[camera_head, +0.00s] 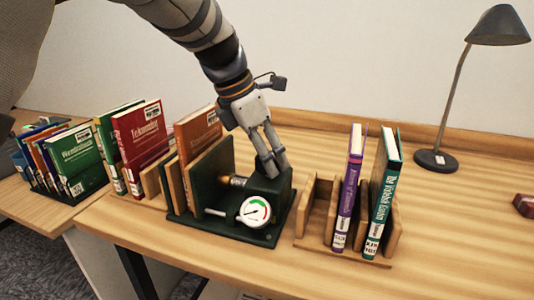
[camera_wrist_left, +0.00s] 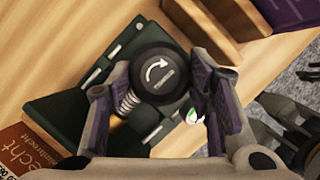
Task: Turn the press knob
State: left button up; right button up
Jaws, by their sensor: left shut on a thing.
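The dark green press (camera_head: 270,238) stands on the desk, with a round white gauge (camera_head: 255,211) on its front and a brass-coloured part between plate and block. A brown-orange book (camera_head: 197,133) stands upright at its left plate. My left gripper (camera_head: 271,170) reaches down onto the press's right block, its fingers hiding the knob in the head view. In the left wrist view the knob (camera_wrist_left: 157,76) is a black disc with a white curved arrow. It lies between the fingers of my left gripper (camera_wrist_left: 160,105), which is shut on it.
A wooden rack (camera_head: 317,205) with a purple book (camera_head: 347,190) and a teal book (camera_head: 384,195) stands right of the press. Red and green books (camera_head: 140,135) stand to the left. A desk lamp (camera_head: 437,161) is at the back right. The desk's front right is clear.

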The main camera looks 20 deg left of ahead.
pick_arm(q)
jog(key=shift+m, duration=0.3)
